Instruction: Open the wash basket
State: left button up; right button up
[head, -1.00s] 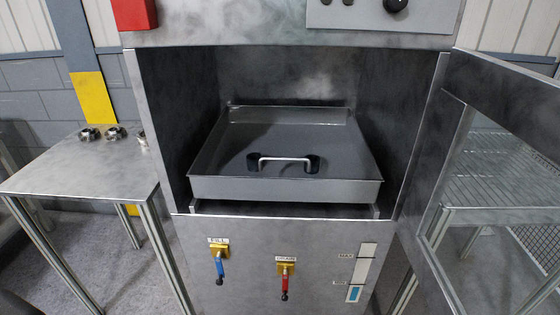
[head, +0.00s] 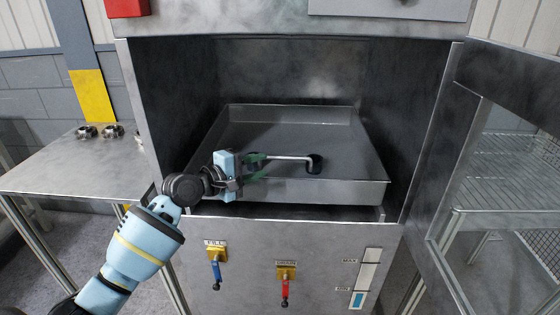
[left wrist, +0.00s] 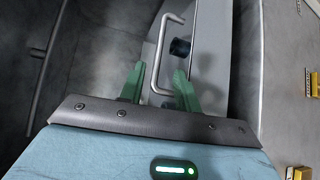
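The wash basket (head: 345,187) is a wide, shallow grey metal box inside the open washer chamber. My left gripper (head: 258,167) reaches in over the basket's front edge at the handle's left end. In the left wrist view its green fingers (left wrist: 160,85) are apart, with one end of the handle (left wrist: 163,50) in line with the gap between them. I cannot tell whether they touch it. My right gripper is not in view.
The washer's glazed door (head: 490,180) stands open at the right. Below are a blue fill valve (head: 216,270), a red drain valve (head: 285,285) and a level gauge (head: 364,280). A metal table (head: 75,170) with small round parts (head: 100,131) stands at the left.

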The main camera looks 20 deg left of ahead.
aim_at(281, 159)
pick_arm(q)
jog(key=shift+b+x, duration=0.45)
jog(key=shift+x, duration=3.5)
grip_shut()
